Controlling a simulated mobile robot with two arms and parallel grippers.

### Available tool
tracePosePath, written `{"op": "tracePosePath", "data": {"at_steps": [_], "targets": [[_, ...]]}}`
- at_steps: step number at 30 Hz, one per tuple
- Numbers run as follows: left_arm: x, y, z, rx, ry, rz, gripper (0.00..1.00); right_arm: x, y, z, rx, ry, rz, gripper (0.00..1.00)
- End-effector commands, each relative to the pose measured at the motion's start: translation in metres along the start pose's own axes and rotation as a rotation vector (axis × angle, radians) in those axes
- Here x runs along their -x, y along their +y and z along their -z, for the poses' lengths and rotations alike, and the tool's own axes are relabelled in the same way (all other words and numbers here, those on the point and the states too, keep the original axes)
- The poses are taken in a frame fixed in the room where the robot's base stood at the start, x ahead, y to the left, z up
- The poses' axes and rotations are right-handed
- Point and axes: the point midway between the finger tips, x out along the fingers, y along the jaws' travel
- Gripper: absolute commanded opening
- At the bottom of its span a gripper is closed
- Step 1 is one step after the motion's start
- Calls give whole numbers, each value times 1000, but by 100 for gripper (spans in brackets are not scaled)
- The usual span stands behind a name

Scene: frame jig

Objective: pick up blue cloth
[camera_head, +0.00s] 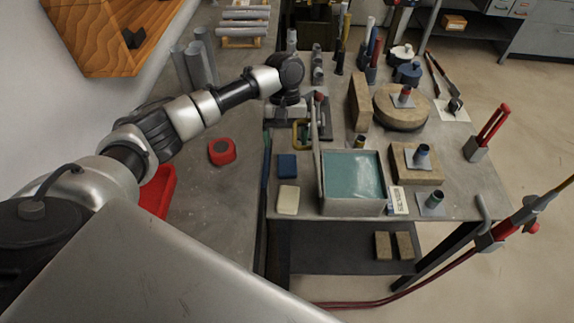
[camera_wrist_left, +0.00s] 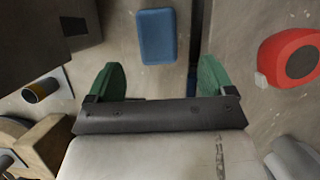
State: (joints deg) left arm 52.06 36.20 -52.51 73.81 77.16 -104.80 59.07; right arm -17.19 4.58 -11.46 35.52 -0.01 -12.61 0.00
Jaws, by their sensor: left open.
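The blue cloth (camera_head: 287,166) is a small, flat, folded rectangle on the grey bench, just behind a cream block (camera_head: 288,199). In the left wrist view the blue cloth (camera_wrist_left: 156,36) lies flat ahead of the fingers, roughly centred between them. My left gripper (camera_wrist_left: 160,82) is open, with its two green fingertips apart and nothing between them. In the head view my left gripper (camera_head: 287,108) hangs pointing down, behind the cloth and apart from it; its fingertips are hard to make out. My right gripper is not in view.
A metal tray with a teal surface (camera_head: 353,175) and a raised upright side stands right of the cloth. A red tape measure (camera_head: 222,151) lies to the left, and it shows in the left wrist view (camera_wrist_left: 290,58). A narrow gap separates the two benches left of the cloth.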

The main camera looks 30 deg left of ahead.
Motion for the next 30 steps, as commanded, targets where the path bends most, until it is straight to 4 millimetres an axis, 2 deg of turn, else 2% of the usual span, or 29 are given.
{"op": "tracePosePath", "data": {"at_steps": [5,13,22,30], "targets": [[-13,0,-3,0,-1,2,83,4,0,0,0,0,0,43],[-51,2,-10,0,-2,3,83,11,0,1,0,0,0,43],[-57,2,-10,-1,1,1,83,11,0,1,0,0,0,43],[-57,2,-10,-1,1,1,43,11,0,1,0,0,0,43]]}}
